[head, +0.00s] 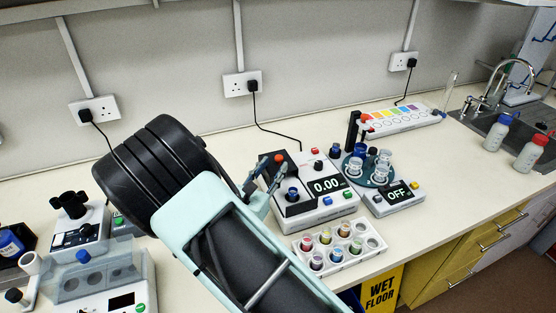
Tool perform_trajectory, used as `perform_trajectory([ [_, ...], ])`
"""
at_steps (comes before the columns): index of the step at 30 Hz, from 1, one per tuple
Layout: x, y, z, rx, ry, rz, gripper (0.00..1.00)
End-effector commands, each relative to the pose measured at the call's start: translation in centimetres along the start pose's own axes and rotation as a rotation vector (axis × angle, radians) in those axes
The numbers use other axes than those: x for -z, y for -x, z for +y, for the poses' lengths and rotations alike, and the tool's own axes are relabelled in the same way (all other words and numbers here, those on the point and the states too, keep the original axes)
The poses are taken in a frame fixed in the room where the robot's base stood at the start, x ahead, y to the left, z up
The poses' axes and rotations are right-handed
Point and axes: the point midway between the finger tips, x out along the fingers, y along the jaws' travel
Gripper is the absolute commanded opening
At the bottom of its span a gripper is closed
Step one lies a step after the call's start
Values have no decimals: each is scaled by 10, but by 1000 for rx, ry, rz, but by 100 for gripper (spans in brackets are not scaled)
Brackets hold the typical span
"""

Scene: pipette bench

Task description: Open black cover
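A white instrument (325,208) with a lit 0.00 display stands at mid bench. Its left part is black, with a dark blue-capped vial (292,194) showing there. A black panel (290,165) with a red-orange spot rises at its back left; it looks like the black cover, partly hidden by my gripper. I cannot tell its exact angle. My gripper (272,170) is beside the instrument's left side, with its fingers apart and nothing seen between them. I cannot tell whether a finger touches the black panel.
A tube rack (339,262) stands in front of the instrument. A device reading OFF (394,197) with glass vials is to the right, a color-strip device (400,121) behind. Other instruments (80,238) stand left; two bottles (531,152) are by the sink.

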Motion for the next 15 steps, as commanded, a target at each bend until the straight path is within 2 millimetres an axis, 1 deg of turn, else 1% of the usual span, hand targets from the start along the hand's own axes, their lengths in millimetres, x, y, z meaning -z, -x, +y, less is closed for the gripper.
perform_trajectory([
  [1, 0, 12, 2, -3, -1, 0, 34],
  [6, 0, 45, 1, -2, 0, 1, 34],
  [10, 0, 61, 0, 0, -1, 0, 34],
  [15, 0, 70, 0, 0, 0, 0, 34],
])
